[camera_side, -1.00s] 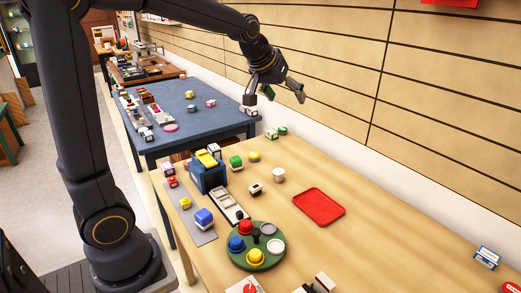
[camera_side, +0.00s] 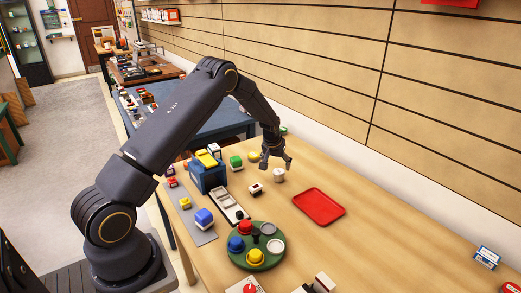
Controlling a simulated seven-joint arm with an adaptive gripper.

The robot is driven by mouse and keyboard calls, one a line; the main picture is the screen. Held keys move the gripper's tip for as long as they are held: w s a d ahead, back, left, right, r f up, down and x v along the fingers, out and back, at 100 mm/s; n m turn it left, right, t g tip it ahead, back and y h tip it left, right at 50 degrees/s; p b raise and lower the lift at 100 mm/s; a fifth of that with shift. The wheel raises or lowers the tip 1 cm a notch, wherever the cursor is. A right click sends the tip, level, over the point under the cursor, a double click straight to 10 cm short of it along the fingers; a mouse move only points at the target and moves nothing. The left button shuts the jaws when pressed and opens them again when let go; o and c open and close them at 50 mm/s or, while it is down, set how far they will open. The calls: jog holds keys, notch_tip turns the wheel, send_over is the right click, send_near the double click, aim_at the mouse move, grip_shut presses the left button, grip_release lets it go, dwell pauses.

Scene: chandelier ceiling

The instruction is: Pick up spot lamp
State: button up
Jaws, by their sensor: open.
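A small whitish cylinder (camera_side: 279,176), which looks like the spot lamp, stands on the wooden table (camera_side: 400,235) left of the red tray. My gripper (camera_side: 276,166) points down with its fingers spread, just above or slightly behind the cylinder in the picture. It looks empty. I cannot tell the exact height gap or whether a finger touches the cylinder.
A small black-and-white block (camera_side: 255,190) sits close to the left of the cylinder. The red tray (camera_side: 318,207) lies to its right. A green round board (camera_side: 280,259) is in front.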

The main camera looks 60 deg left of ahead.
aim_at(278, 172)
jog(key=x, duration=0.7)
jog(key=shift+w+f, duration=0.1)
jog(key=shift+w, duration=0.1)
jog(key=c, duration=1.3)
